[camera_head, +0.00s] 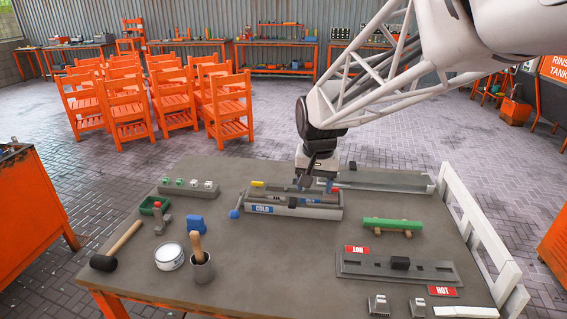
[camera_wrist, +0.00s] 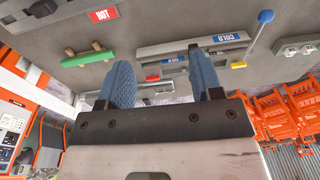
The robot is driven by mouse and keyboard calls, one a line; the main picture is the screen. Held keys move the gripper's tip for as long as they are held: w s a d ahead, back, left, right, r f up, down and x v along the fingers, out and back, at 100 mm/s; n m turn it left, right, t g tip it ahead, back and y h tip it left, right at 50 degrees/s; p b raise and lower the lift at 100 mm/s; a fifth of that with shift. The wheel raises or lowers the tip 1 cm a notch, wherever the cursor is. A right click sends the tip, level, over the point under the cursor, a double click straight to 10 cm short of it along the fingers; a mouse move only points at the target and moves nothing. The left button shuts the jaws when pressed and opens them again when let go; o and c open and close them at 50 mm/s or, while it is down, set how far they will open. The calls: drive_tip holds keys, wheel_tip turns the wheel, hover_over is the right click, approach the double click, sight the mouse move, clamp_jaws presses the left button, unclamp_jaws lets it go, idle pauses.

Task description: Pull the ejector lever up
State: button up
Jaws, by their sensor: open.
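A lever with a blue ball knob (camera_head: 235,214) sticks out at the left end of a grey mould marked COLD (camera_head: 292,212); it looks like the ejector lever. In the wrist view the same knob (camera_wrist: 265,17) is at the upper right, on a thin pale rod reaching to the mould (camera_wrist: 185,50). My gripper (camera_head: 306,184) is above the mould's right half, pointing down, to the right of the lever and apart from it. In the wrist view my gripper (camera_wrist: 160,65) has its two blue-grey fingers spread with nothing held between them.
A blue block (camera_head: 196,223), a cup with a wooden-handled tool (camera_head: 201,268), a white tub (camera_head: 169,256) and a mallet (camera_head: 116,247) are left of the mould. A green bar (camera_head: 394,224) and a grey track marked HOT (camera_head: 396,268) are right. A white rail (camera_head: 478,230) edges the table.

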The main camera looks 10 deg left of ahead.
drive_tip(key=w+a+f, duration=0.3)
drive_tip(key=w+a, duration=0.1)
drive_tip(key=a, duration=0.3)
drive_tip(key=w+a+f, duration=0.4)
drive_tip(key=a, duration=0.3)
drive_tip(key=g, duration=0.1)
hover_over(234, 212)
drive_tip(key=f, duration=0.7)
drive_tip(key=shift+w+a, duration=0.1)
drive_tip(key=shift+w, duration=0.1)
drive_tip(key=shift+f, duration=0.1)
drive_tip(key=shift+f, duration=3.85)
drive_tip(key=shift+c, duration=0.4)
clamp_jaws()
